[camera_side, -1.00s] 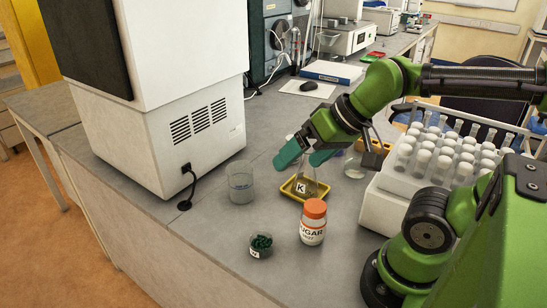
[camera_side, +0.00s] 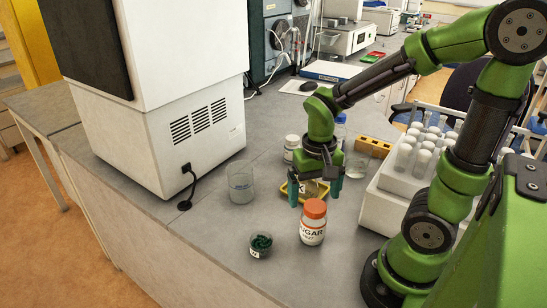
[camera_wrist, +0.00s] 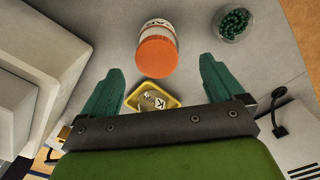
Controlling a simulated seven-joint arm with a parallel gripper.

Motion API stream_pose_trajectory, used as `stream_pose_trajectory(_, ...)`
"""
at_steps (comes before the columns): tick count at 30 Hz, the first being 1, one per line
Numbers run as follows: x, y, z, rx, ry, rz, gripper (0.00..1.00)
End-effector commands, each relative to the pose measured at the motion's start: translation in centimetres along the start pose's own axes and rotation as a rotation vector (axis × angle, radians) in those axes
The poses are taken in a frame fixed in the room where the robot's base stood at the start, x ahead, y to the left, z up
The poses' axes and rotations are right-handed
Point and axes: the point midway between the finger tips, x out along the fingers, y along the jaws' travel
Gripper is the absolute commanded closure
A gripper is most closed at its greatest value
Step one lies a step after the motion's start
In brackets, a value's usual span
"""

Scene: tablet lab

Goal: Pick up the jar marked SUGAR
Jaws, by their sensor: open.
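The jar marked SUGAR (camera_side: 313,228) is white with an orange lid and stands upright on the grey bench. In the wrist view the jar (camera_wrist: 157,50) appears ahead of the fingers, its orange lid toward me. My gripper (camera_side: 317,192) is open and points down, just behind the jar in the side view. Its two teal fingers (camera_wrist: 165,75) are spread apart with nothing held between them. The yellow tray (camera_side: 285,190) with the K-marked vessel lies behind and below the gripper, partly hidden by it.
A small dish of green pellets (camera_side: 261,245) stands left of the jar. A glass beaker (camera_side: 241,184) is farther back left. A white rack of capped tubes (camera_side: 385,205) is on the right. A white jar (camera_side: 291,149) and a clear beaker (camera_side: 357,166) stand behind. Bench in front is clear.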

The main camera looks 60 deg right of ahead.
Motion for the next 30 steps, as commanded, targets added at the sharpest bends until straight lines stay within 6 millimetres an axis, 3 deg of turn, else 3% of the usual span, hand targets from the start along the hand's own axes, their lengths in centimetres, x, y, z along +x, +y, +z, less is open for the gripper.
stream_pose_trajectory(3,2.2,0.1,0.1,-0.001,-0.004,0.003,0.05)
stream_pose_trajectory(11,4.0,0.1,0.1,-0.001,-0.001,0.000,0.05)
stream_pose_trajectory(21,8.4,0.4,0.6,0.000,-0.003,0.001,0.05)
stream_pose_trajectory(30,8.9,0.3,0.5,-0.001,0.002,-0.002,0.05)
